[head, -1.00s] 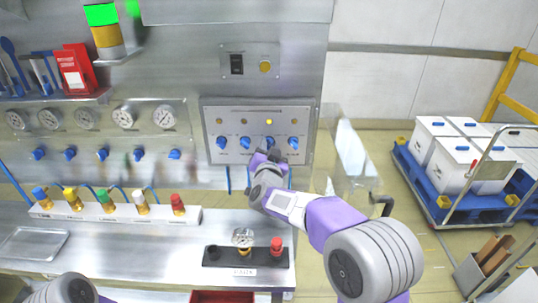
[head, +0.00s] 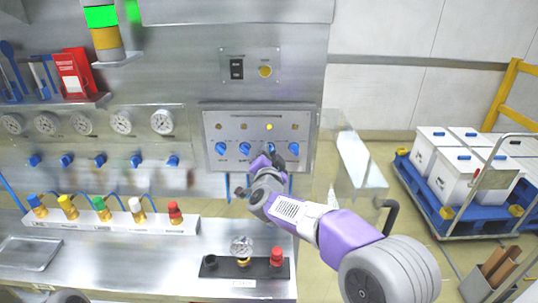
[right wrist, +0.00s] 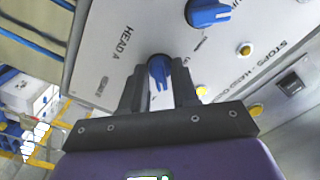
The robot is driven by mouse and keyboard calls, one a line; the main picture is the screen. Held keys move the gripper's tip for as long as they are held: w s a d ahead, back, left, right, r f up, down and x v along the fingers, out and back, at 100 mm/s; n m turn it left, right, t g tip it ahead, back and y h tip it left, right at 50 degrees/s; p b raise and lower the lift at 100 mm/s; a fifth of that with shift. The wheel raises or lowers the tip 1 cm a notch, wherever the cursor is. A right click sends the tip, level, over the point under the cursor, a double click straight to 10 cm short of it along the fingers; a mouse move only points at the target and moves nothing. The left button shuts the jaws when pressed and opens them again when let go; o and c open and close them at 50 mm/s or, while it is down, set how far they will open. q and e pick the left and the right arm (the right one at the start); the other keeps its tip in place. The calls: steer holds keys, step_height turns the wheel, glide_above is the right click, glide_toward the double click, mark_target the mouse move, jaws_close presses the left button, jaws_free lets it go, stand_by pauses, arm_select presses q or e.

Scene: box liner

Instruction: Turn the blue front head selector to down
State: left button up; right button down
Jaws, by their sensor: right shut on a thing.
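A grey control panel (head: 258,165) on the steel wall carries a row of blue selectors (head: 221,149) with small lamps above them. My right gripper (head: 280,160) is at the right part of this row and partly covers the selectors there. In the right wrist view, my right gripper (right wrist: 158,88) has its dark fingers on both sides of a blue selector (right wrist: 158,70) and is shut on it. The words HEAD A are printed beside it. Another blue selector (right wrist: 208,13) shows up and to the right. My left gripper is out of view.
Gauges (head: 121,122) and blue valves (head: 100,160) line the wall at left. Below, a bench holds a rail of coloured knobs (head: 99,206) and a dark base with a red knob (head: 276,256).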

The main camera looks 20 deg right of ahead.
steer(key=c, duration=1.2)
jaws_free()
steer(key=shift+o, duration=0.2)
steer(key=v, duration=0.7)
steer(key=shift+s, duration=0.35)
steer(key=shift+a, duration=0.1)
